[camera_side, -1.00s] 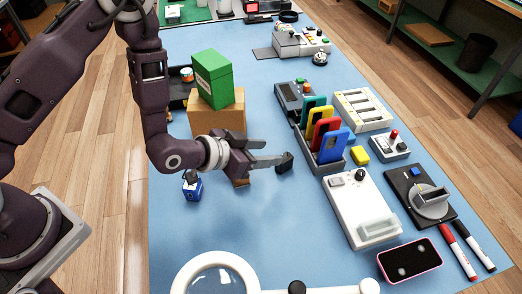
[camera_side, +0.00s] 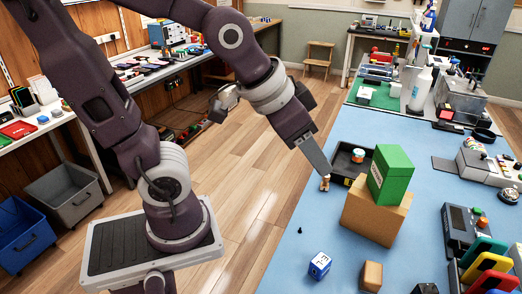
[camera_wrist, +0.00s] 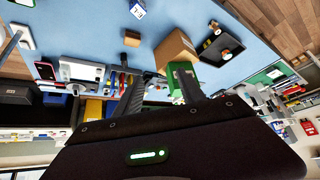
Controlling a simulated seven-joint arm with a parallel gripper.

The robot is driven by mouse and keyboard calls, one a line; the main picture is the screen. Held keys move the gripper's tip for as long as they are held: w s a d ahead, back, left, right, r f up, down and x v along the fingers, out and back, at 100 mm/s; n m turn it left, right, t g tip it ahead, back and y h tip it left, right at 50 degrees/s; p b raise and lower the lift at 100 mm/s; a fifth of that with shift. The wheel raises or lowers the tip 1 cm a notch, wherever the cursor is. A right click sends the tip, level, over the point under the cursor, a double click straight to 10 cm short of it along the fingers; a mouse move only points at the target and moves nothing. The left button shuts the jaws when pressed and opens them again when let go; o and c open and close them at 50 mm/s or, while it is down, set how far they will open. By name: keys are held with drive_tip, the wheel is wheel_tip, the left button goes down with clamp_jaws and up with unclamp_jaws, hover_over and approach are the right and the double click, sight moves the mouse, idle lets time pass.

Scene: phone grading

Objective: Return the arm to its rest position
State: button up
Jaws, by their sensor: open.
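My gripper (camera_side: 319,160) hangs from my raised, bent arm in the side view, its finger slanting down to the right. It appears just left of the black tray (camera_side: 342,172); its height above the table is hard to judge. In the wrist view my gripper (camera_wrist: 160,78) has its two fingers spread apart with nothing held between them. The green box (camera_side: 391,173) on the cardboard box (camera_side: 372,214) stands beyond them, and the green box (camera_wrist: 182,76) is partly covered by a finger in the wrist view.
A blue-and-white cube (camera_side: 319,265) and a small wooden block (camera_side: 372,276) lie at the front of the blue table. A small figure (camera_side: 325,184) stands by the tray. Coloured phones (camera_side: 487,262) and devices are at right. The wooden floor (camera_side: 235,190) left of the table is open.

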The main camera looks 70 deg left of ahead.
drive_tip(key=s+a+r+n+g, duration=0.1)
drive_tip(key=s, duration=0.8)
drive_tip(key=shift+s+a, duration=0.25)
drive_tip(key=shift+a, duration=0.15)
